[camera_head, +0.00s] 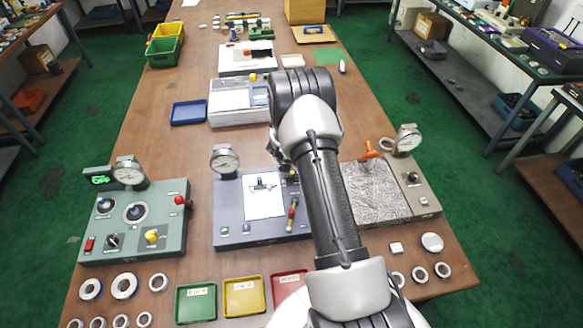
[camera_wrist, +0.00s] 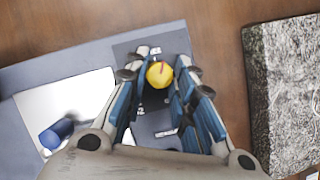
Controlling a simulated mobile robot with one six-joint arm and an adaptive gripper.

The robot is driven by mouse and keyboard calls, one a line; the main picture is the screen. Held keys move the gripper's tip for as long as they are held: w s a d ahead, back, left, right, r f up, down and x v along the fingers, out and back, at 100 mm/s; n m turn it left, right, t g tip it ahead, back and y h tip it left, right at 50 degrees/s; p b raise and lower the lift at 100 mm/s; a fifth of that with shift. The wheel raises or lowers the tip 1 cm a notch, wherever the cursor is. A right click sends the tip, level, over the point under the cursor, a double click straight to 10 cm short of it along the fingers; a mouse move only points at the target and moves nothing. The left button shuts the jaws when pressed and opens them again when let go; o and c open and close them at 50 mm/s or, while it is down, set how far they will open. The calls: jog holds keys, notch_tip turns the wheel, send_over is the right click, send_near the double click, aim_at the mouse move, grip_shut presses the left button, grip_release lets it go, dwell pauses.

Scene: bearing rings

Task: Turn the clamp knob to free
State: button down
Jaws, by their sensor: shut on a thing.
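A round yellow knob (camera_wrist: 159,75) with a short red pointer mark sits on a dark plate of the middle grey device. The mark points up and slightly right in the wrist view. My gripper (camera_wrist: 160,82) is shut on this knob, with a finger at its left and right sides. In the head view my gripper (camera_head: 281,152) is over the back right of the grey device (camera_head: 232,222), and my arm hides the knob. Labels by the knob are too small to read.
A white sheet (camera_wrist: 65,105) and a blue cylinder (camera_wrist: 55,135) lie left of the knob. A speckled stone plate (camera_head: 375,192) with an orange handle (camera_head: 369,150) is to the right. A green panel (camera_head: 160,212) is left.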

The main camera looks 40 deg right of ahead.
jog(key=n+p, duration=0.1)
jog(key=n+t+p, duration=0.1)
jog(key=n, duration=0.1)
jog(key=shift+s+d+r+y+p, duration=0.1)
jog(key=shift+r+y+p, duration=0.1)
jog(key=shift+y+p, duration=0.2)
jog(key=shift+f+n+y+p, duration=0.1)
jog(key=shift+n+y+p, duration=0.3)
jog(key=shift+n+p, duration=0.55)
jog(key=shift+n, duration=0.25)
jog(key=c, duration=1.4)
grip_release()
jog(key=shift+o, duration=0.2)
jog(key=shift+f, duration=0.1)
jog(key=v, duration=0.7)
jog(key=shift+r, duration=0.25)
